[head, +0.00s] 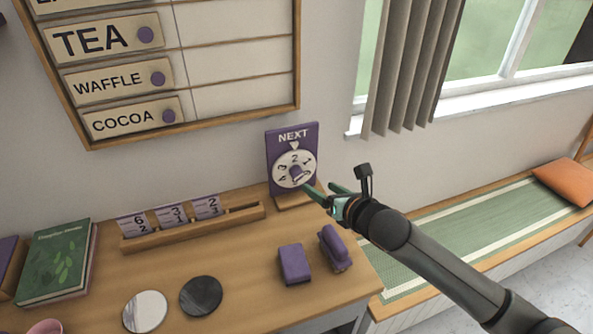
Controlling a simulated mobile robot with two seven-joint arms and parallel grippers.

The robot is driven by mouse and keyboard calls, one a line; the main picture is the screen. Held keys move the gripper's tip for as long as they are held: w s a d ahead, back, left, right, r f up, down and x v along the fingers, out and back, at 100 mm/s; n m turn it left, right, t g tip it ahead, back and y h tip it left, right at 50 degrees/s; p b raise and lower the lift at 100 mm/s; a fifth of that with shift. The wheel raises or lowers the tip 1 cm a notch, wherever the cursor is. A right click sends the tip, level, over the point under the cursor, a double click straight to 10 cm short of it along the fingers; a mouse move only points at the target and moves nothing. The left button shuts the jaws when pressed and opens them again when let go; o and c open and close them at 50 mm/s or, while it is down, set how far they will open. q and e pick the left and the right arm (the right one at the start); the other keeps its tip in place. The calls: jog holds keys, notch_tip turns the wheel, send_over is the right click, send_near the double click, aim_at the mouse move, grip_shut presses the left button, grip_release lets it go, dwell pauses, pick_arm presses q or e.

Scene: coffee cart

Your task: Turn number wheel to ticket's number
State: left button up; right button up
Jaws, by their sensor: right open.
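The number wheel (283,170) is a white disc on an upright purple board (272,145) marked NEXT, standing at the back right of the counter. A small white pointer sits above the disc, and a 2 shows just under it. My left gripper is out of view.
A purple block (294,264) and a purple-handled stamp-like item (334,249) lie in front of the wheel. Two round discs, one pale (145,312) and one dark (201,296), lie front left. A green book (55,263) is at the left. A menu board hangs above.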

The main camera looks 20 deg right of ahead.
aim_at(299, 175)
jog(key=x, duration=1.1)
jog(key=shift+w+f, duration=0.1)
jog(key=shift+w, duration=0.05)
grip_shut()
dwell(0.4)
